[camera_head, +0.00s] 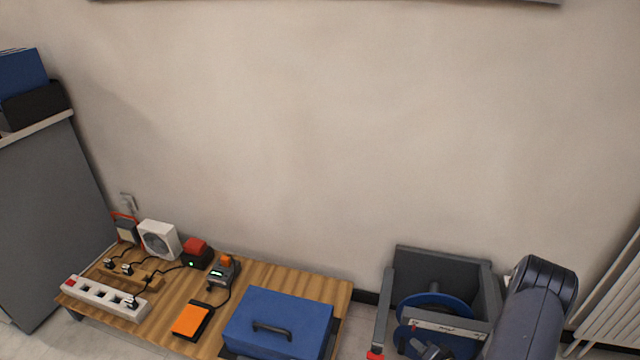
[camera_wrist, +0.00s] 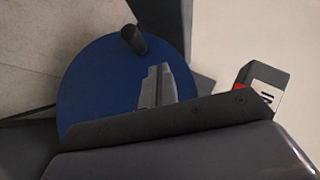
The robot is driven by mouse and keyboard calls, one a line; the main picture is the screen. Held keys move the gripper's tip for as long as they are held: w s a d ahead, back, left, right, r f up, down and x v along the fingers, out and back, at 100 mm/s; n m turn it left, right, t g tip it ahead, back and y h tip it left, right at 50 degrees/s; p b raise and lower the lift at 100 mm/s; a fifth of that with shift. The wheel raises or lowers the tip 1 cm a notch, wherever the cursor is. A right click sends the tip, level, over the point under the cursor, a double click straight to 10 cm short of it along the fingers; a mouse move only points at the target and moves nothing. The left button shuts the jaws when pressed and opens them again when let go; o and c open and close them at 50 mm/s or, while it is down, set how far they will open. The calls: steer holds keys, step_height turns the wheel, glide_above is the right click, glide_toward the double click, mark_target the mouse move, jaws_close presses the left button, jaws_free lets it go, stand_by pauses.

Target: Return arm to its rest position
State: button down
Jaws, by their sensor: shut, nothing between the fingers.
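My arm (camera_head: 530,315) is raised at the lower right in the head view, in front of a grey open-topped frame. My gripper (camera_wrist: 156,72) shows in the wrist view as pale grey fingers close together. It is shut with nothing held. Behind the fingers in the wrist view is a round blue disc (camera_wrist: 90,85) with a dark knob. A blue disc inside the frame also shows in the head view (camera_head: 455,303). How far the fingers are from the disc is hard to tell. Dark parts hide the lower wrist view.
A low wooden table (camera_head: 290,278) stands at left, bearing a blue case (camera_head: 280,315), an orange pedal (camera_head: 190,320), a white power strip (camera_head: 105,299), a small fan (camera_head: 159,240) and cabled devices. A grey cabinet (camera_head: 50,200) stands far left, a white radiator (camera_head: 615,300) far right.

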steer(key=s+d+r+m+t+y, duration=0.1)
steer(key=d+r+y, duration=0.1)
steer(key=d, duration=0.3)
steer(key=shift+s+d+r+m+p, duration=0.25)
steer(key=shift+d+r+m+p, duration=0.05)
steer(key=shift+d+r+p, duration=0.1)
steer(key=shift+a, duration=0.2)
